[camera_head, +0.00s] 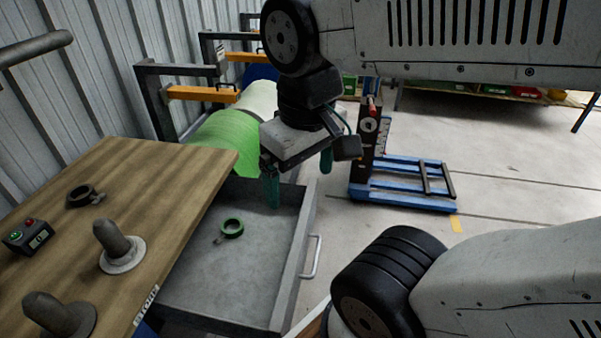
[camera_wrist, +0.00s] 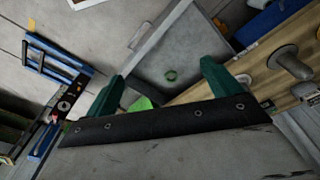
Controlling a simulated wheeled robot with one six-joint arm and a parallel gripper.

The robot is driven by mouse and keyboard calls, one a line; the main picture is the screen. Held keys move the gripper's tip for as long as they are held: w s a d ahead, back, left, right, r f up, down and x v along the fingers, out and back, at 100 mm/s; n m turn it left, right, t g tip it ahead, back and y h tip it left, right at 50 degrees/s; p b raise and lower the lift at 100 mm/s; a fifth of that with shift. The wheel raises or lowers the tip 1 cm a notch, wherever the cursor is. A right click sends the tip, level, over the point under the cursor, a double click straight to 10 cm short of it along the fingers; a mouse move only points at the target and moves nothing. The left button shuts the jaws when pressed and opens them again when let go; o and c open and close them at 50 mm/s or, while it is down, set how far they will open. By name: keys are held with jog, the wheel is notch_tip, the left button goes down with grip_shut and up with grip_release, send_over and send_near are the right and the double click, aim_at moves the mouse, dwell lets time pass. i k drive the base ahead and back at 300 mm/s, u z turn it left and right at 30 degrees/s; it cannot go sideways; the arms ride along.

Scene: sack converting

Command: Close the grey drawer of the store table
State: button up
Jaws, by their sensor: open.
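The grey drawer (camera_head: 210,270) stands pulled out from under the wooden-topped store table (camera_head: 165,185) in the head view. Its front panel with a pale bar handle (camera_head: 314,258) faces right. My gripper (camera_head: 298,185) is open and empty, with green fingers, above the drawer's far end. I cannot tell the exact height of my fingers over the drawer.
On the tabletop are a dark ring (camera_head: 82,196), two grey knobs (camera_head: 115,240) and a small button box (camera_head: 28,237). A green roll (camera_head: 225,140) lies behind the drawer. A blue pallet lifter (camera_head: 405,185) stands to the right.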

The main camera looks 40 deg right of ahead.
aim_at(247, 285)
jog(key=u, duration=0.25)
jog(key=k, duration=0.8)
jog(key=z, duration=0.55)
jog(key=i, duration=0.5)
jog(key=z, duration=1.6)
jog(key=k, duration=1)
jog(key=u, duration=1.3)
